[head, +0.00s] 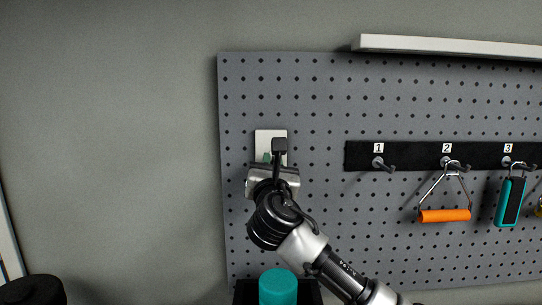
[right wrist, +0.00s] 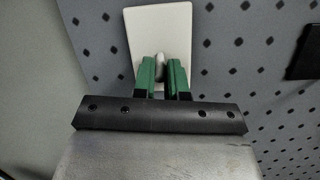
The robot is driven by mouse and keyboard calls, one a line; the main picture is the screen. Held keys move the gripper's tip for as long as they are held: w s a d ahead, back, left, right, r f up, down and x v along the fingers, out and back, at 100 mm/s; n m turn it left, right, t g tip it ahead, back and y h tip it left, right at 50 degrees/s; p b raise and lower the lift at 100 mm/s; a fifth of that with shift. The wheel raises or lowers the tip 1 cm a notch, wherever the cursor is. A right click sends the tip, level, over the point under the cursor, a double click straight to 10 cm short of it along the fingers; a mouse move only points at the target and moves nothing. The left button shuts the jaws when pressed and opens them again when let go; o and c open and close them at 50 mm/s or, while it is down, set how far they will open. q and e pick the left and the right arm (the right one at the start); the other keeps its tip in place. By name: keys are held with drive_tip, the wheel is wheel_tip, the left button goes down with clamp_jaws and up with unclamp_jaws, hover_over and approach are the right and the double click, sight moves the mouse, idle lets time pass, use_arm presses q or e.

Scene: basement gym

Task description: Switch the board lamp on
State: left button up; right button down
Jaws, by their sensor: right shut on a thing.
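The light switch is a white wall plate (head: 270,134) near the left edge of the grey pegboard. In the right wrist view the plate (right wrist: 180,20) fills the top middle, with a grey switch lever (right wrist: 159,64) standing out from it. My right gripper (head: 268,158) is in front of the plate in the head view. Its green fingers (right wrist: 162,74) are shut on the lever, one on each side. The lever's lower part is hidden by the fingers. The board lamp (head: 445,45) is a long pale bar above the pegboard; no clear glow shows from it. My left gripper is not seen.
A black strip with numbered hooks (head: 400,156) is right of the switch. An orange-handled grip (head: 445,216) hangs on hook 2 and a teal item (head: 511,200) on hook 3. A teal-topped object (head: 278,287) stands below my right arm. The wall at left is bare.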

drive_tip(key=shift+w+r+g+p, duration=0.1)
drive_tip(key=shift+r+g+p, duration=0.5)
drive_tip(key=shift+g+p, duration=1.25)
drive_tip(key=shift+s+r+g+p, duration=0.1)
drive_tip(key=shift+r+g+p, duration=0.55)
drive_tip(key=shift+g+p, duration=1.15)
drive_tip(key=shift+w+r+g+p, duration=0.1)
drive_tip(key=shift+r+g+p, duration=0.5)
drive_tip(key=shift+g+p, duration=1.25)
drive_tip(key=c, duration=1.2)
unclamp_jaws()
drive_tip(key=shift+o, duration=0.2)
